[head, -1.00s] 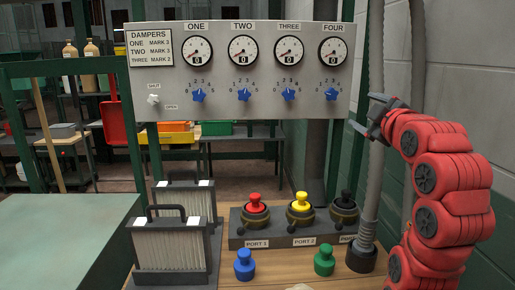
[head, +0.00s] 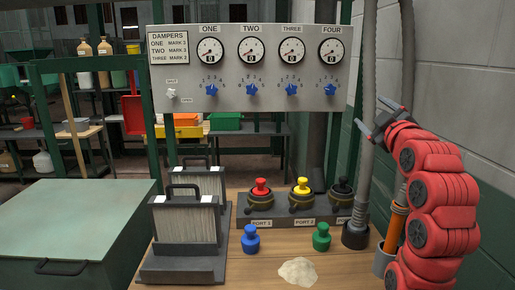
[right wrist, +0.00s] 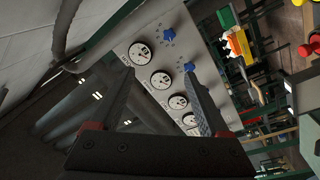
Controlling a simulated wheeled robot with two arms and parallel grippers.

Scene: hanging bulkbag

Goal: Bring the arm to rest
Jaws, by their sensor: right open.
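My right arm, red with several rounded links, comes in at the right of the head view and is raised beside the grey wall. Its gripper (head: 373,117) points left, in front of the grey hoses and right of the damper panel (head: 300,100). The two dark fingers are apart with nothing between them; in the right wrist view the open gripper (right wrist: 158,75) shows the panel's dials beyond it. My left gripper is not in view.
A wooden bench holds two pleated filters (head: 186,228), a port block with red, yellow and black plugs (head: 300,210), a blue plug (head: 250,239), a green plug (head: 321,237) and a pale powder heap (head: 299,271). A green lidded box (head: 75,220) stands left.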

